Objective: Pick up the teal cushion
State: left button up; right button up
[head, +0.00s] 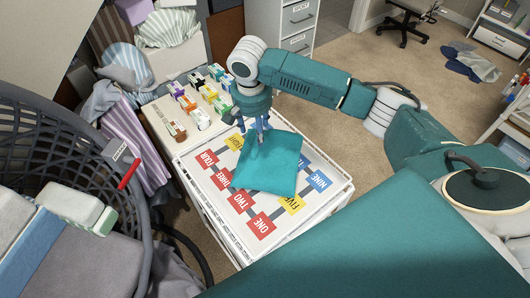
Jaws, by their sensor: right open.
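The teal cushion (272,168) lies on a white-edged board (226,228) printed with coloured number labels, in the middle of the head view. It covers part of the print. My right gripper (261,132) points down at the cushion's far left edge. Its fingers are open and overlap the cushion in the picture; I cannot tell if they touch it. My left gripper is not in view.
Several small coloured items (200,118) stand on a light surface left of the board. A dark basket (80,125) with a red handle fills the left side. A drawer cabinet (298,25) stands behind. Carpet (385,65) is mostly clear at the back right.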

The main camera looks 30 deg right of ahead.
aim_at(258, 147)
jog(key=f, duration=0.3)
jog(key=shift+s+d, duration=0.15)
jog(key=shift+d, duration=0.05)
jog(key=shift+w+f, duration=0.2)
jog(key=shift+f, duration=0.2)
jog(key=f, duration=0.1)
jog(key=f+p, duration=0.1)
jog(key=f, duration=0.2)
jog(key=shift+w+d+f+p, duration=0.1)
jog(key=shift+w+d+p, duration=0.15)
jog(key=shift+w+p, duration=0.15)
jog(key=shift+f, duration=0.35)
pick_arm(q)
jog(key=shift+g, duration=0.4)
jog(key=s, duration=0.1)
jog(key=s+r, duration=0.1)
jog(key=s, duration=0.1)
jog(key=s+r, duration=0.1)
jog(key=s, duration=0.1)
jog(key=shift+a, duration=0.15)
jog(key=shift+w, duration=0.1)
